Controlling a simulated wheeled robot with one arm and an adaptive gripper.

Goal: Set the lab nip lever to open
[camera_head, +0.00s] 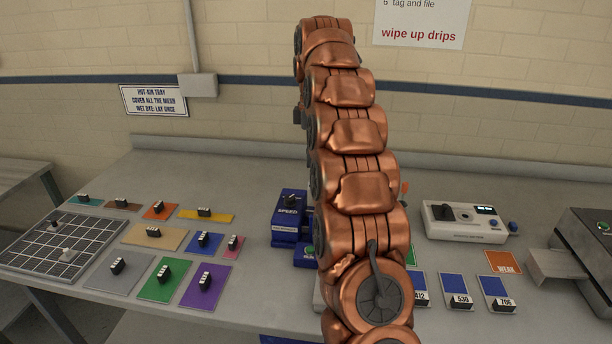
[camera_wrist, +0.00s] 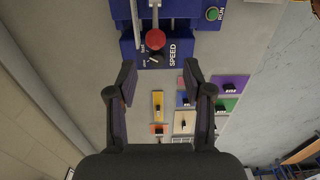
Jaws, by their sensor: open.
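A blue machine (camera_wrist: 178,42) with a SPEED dial fills the top of the wrist view. A lever with a round red knob (camera_wrist: 155,39) and a metal rod lies over it; I take this as the nip lever. Its position marking cannot be read. My gripper (camera_wrist: 160,68) is open and empty, its two fingers apart, with the red knob above the gap between them in the picture. In the head view the blue machine (camera_head: 287,224) shows left of my copper arm. My arm hides most of it, and the lever and my gripper cannot be made out there.
A green RUN button (camera_wrist: 212,14) sits on the blue machine. Coloured swatches with black clips, such as a purple one (camera_head: 206,288), lie left of it. A white instrument (camera_head: 466,222) and a grey metal unit (camera_head: 590,245) stand right. A wall is behind the bench.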

